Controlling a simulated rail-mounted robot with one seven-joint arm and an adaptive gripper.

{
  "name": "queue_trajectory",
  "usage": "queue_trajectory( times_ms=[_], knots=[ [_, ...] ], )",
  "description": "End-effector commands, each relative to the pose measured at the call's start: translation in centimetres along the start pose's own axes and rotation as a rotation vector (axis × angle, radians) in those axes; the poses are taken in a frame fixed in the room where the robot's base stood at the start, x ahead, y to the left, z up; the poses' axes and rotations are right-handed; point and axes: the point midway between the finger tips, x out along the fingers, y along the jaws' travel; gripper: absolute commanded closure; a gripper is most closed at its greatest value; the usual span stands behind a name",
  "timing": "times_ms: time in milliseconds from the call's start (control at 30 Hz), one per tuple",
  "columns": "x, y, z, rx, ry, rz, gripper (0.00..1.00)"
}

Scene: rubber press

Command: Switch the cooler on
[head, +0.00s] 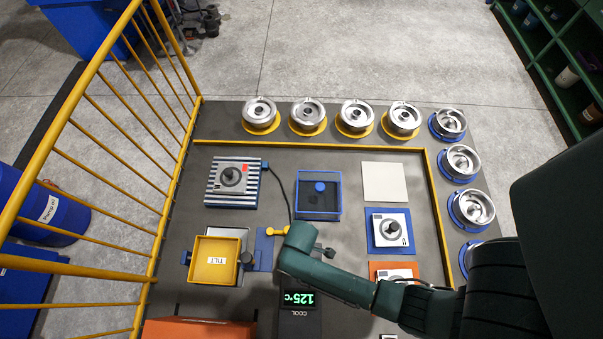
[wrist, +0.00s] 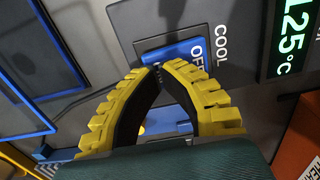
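The cooler switch (wrist: 158,50) is a blue rocker in a grey panel, beside the word COOL; lettering reading OFF shows on it in the wrist view. My gripper (wrist: 158,69) has yellow ribbed fingers with dark inner pads. Its tips meet, with nothing seen between them, so it is shut. The tips overlap the switch in the wrist view; I cannot tell whether they touch it. The fingers hide part of the switch. In the head view my green arm covers this area, and I cannot make out the switch there.
A green display (wrist: 291,38) reads 125°C; it also shows in the head view (head: 298,298). A blue-framed tray (head: 318,214) and a yellow TILT box (head: 214,261) stand close by. A yellow railing (head: 130,145) borders the left side. Round metal moulds (head: 355,116) line the back and right.

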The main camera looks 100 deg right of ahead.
Motion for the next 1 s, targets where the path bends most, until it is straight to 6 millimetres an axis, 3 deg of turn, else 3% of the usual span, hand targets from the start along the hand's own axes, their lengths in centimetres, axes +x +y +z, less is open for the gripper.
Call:
queue_trajectory(
  times_ms=[667, 1000],
  knots=[
    [1.1, 0.0, 0.0, 0.0, 0.0, 0.0, 1.0],
    [-1.2, 0.0, 0.0, 0.0, 0.0, 0.0, 1.0]
  ],
)
